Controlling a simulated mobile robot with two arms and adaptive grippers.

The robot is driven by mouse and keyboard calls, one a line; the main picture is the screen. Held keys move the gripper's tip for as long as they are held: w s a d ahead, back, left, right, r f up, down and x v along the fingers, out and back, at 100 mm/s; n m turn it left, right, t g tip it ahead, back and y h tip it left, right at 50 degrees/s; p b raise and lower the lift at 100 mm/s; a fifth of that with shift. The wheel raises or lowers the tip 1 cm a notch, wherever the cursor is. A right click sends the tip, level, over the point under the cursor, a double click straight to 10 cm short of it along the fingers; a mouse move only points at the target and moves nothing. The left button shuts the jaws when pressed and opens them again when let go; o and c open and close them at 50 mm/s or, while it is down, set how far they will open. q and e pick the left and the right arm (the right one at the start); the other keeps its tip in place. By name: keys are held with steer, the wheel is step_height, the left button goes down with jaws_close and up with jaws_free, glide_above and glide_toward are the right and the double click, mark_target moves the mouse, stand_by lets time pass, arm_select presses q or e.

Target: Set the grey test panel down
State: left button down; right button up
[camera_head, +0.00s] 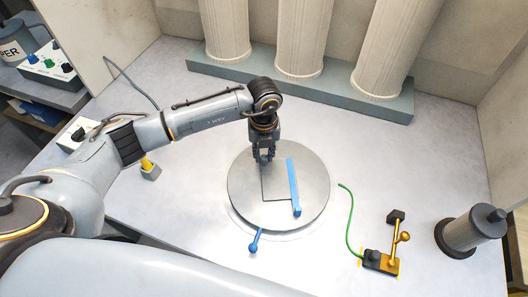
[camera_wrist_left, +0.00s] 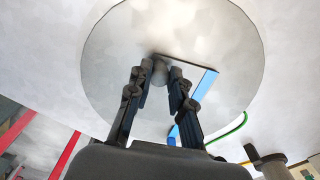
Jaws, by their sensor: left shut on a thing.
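The grey test panel (camera_head: 278,184) is a thin flat plate, nearly the same grey as the round disc (camera_head: 243,199) under it. A blue strip (camera_head: 293,184) runs along its right side. My left gripper (camera_head: 265,157) points down at the panel's far left corner. In the left wrist view its fingers (camera_wrist_left: 157,78) are shut on a small dark grip piece at the panel's (camera_wrist_left: 178,80) edge. The panel lies flat over the disc; I cannot tell whether it touches it. My right gripper is not in view.
A blue-handled lever (camera_head: 256,240) sticks out at the disc's front. To the right are a green cable (camera_head: 350,220), a yellow and black fixture (camera_head: 382,259) and a grey cylinder (camera_head: 470,232). Columns on a plinth (camera_head: 300,87) stand behind. The table between disc and plinth is clear.

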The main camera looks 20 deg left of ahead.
arm_select(q)
steer(key=shift+f, duration=0.25)
steer(key=shift+r, duration=0.1)
steer(key=c, duration=1.1)
jaws_free()
steer(key=shift+o, duration=0.3)
steer(key=shift+o, duration=1.2)
steer(key=shift+r, duration=0.1)
steer(key=shift+r+p, duration=2.65)
steer(key=shift+r, duration=1.3)
